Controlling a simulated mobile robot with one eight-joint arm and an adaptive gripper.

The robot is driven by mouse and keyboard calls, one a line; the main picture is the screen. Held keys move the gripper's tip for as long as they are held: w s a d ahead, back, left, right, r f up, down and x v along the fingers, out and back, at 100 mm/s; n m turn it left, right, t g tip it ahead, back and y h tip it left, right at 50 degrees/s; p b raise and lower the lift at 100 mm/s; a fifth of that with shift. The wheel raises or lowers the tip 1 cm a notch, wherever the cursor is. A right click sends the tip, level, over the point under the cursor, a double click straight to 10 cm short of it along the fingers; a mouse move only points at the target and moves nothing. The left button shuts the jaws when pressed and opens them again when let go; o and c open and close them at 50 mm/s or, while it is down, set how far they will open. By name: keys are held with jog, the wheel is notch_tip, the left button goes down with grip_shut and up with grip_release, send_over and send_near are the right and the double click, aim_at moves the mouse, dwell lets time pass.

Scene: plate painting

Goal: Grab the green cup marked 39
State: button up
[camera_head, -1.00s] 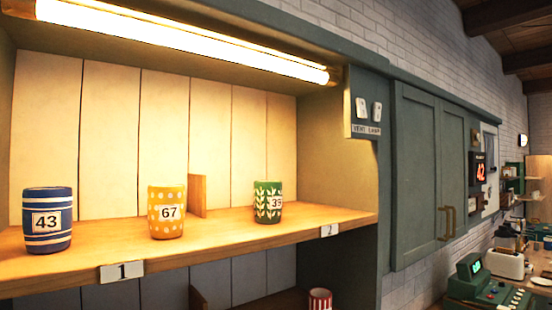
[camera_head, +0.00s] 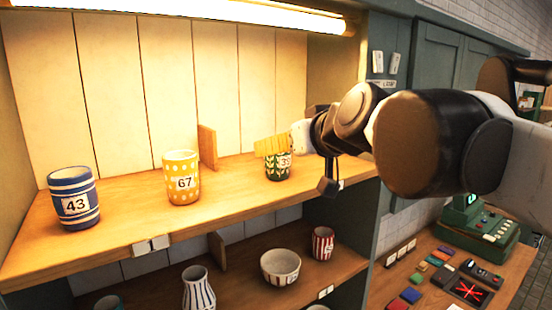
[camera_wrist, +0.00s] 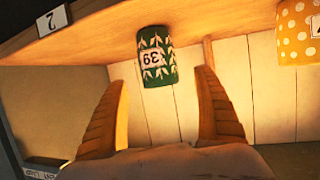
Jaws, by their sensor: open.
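The green cup marked 39 (camera_head: 278,168) stands on the upper wooden shelf, right of the yellow cup, partly hidden behind my gripper in the head view. In the wrist view, which is upside down, the green cup (camera_wrist: 157,57) shows white leaves and its label. My gripper (camera_wrist: 163,85) is open, its two ribbed fingers apart and pointing towards the cup. The cup lies near the middle of the gap between the fingers, just beyond the tips. Nothing is held.
The yellow dotted cup 67 (camera_head: 182,178) and blue striped cup 43 (camera_head: 74,197) stand left on the same shelf. A low wooden divider (camera_head: 207,147) stands behind, between yellow and green. The lower shelf holds a bowl (camera_head: 281,266), a red striped cup (camera_head: 322,243) and a vase (camera_head: 198,289).

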jog(key=p+x, duration=0.1)
jog(key=x, duration=0.4)
jog(key=shift+w+f, duration=0.15)
jog(key=shift+w, duration=0.2)
jog(key=shift+s, duration=0.3)
jog(key=c, duration=1.4)
